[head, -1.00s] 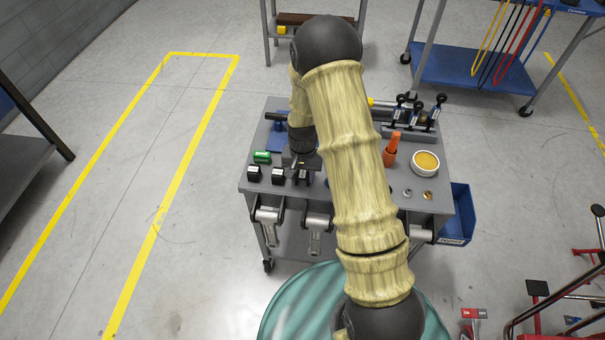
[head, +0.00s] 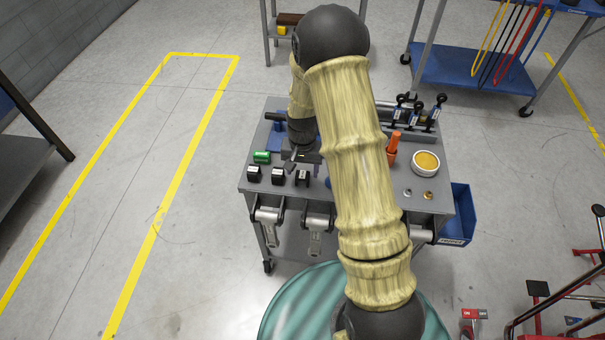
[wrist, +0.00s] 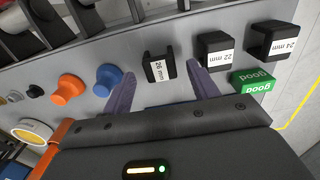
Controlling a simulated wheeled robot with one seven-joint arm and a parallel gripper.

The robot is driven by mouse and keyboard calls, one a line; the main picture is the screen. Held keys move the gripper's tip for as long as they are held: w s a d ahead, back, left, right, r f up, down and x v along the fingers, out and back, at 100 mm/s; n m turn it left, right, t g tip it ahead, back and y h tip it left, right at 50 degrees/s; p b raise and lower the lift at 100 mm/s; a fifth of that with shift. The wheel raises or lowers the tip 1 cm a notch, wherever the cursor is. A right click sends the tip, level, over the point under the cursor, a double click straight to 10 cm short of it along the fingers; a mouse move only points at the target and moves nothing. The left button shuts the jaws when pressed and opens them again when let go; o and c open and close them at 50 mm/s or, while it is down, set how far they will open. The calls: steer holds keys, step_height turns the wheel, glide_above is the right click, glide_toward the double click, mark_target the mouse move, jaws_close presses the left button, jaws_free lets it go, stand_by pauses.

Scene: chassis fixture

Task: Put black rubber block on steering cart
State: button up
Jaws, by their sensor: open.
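Three black blocks stand in a row along the near left edge of a grey wheeled cart. In the wrist view they read 26 mm (wrist: 158,67), 22 mm (wrist: 216,52) and 24 mm (wrist: 272,42). In the head view they are the right block (head: 303,178), middle block (head: 278,175) and left block (head: 254,174). My gripper (wrist: 164,68) is open and empty, its fingertips to either side of the 26 mm block in the picture; contact is not visible. In the head view my gripper (head: 302,158) is just behind that block. Which cart is the steering cart is unclear.
The grey cart (head: 345,204) also carries a green block (head: 262,157), an orange tool (head: 393,148), a round yellow-filled tin (head: 426,162) and black-knobbed clamps. A blue-shelved cart (head: 470,72) stands at the back right.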

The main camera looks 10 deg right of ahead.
mark_target(303, 176)
step_height(303, 176, up, 9)
stand_by(0.3)
stand_by(0.5)
steer(key=s+r+n+t, duration=0.1)
steer(key=s+r+n, duration=0.1)
steer(key=s, duration=0.6)
steer(key=s+r+n+t, duration=0.1)
steer(key=s+r+n, duration=0.1)
steer(key=s+r, duration=0.3)
steer(key=s, duration=0.3)
steer(key=shift+s+d+r+n+t, duration=0.25)
steer(key=shift+s+d+n+t, duration=0.05)
steer(key=shift+s+d, duration=0.1)
